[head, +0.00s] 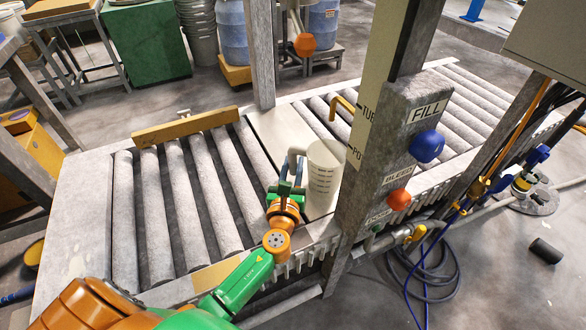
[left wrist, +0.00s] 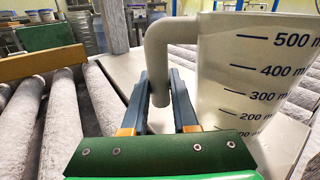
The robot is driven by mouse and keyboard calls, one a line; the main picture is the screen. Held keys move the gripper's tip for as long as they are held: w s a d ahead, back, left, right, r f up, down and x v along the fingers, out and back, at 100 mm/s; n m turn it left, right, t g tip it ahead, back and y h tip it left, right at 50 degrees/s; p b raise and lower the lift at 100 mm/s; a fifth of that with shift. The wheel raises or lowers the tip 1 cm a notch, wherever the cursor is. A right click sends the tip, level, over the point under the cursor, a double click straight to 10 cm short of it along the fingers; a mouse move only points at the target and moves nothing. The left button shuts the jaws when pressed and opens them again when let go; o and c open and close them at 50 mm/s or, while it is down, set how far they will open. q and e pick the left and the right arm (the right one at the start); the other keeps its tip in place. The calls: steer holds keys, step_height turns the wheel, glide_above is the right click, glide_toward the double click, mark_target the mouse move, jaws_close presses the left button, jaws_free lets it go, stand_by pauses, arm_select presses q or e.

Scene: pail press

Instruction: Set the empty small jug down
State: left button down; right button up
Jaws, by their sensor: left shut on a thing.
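The small jug (head: 323,172) is a pale, cream measuring jug with dark volume marks, upright at the right end of the near roller section, over the flat pale plate (head: 280,132). It also shows in the left wrist view (left wrist: 255,75). My left gripper (head: 286,186) is shut on the jug's handle (left wrist: 160,60), with a finger on each side of its lower part. I cannot tell whether the jug's base touches the plate. Its inside is not visible. My right gripper is in neither view.
A grey post with FILL, a blue knob (head: 426,146) and a red knob (head: 398,200) stands close right of the jug. A wooden bar (head: 185,125) crosses the rollers' far end. The rollers (head: 165,200) to the left are clear.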

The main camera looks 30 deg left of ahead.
arm_select(q)
steer(key=shift+f, duration=0.1)
steer(key=c, duration=0.7)
jaws_free()
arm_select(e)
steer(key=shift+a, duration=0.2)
arm_select(q)
steer(key=shift+s+r, duration=0.15)
steer(key=shift+r, duration=0.1)
steer(key=v, duration=1.1)
steer(key=shift+s+d, duration=0.1)
steer(key=shift+s, duration=0.25)
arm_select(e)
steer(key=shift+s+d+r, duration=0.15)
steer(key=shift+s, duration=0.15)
arm_select(q)
steer(key=shift+d, duration=0.1)
